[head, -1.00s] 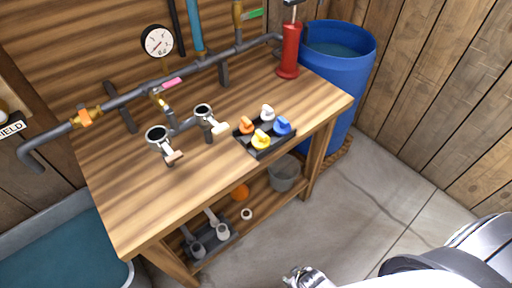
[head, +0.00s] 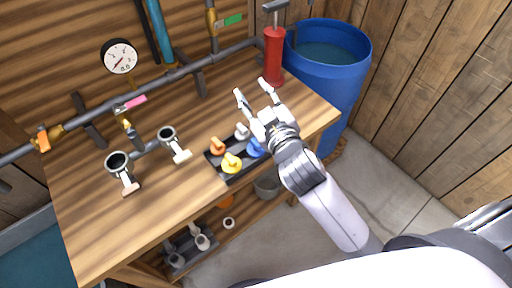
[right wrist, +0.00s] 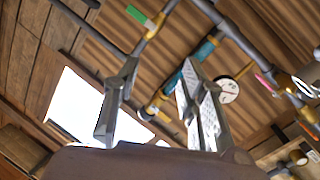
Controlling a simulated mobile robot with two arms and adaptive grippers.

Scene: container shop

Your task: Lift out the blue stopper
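The blue stopper (head: 255,148) sits in a black tray (head: 212,165) on the wooden workbench, partly hidden by my right gripper and wrist. Beside it in the tray are an orange stopper (head: 217,146), a yellow stopper (head: 231,163) and a white stopper (head: 242,131). My right gripper (head: 253,88) is open and empty, above the bench just behind and right of the tray. Its two parted fingers also show in the right wrist view (right wrist: 160,100), with nothing between them. My left gripper is not in view.
A red pump (head: 274,57) stands at the bench's back right, close to my right fingertips. A blue barrel (head: 331,75) stands right of the bench. Pipe fittings with two open cups (head: 118,161) stand left of the tray. The bench's front left is clear.

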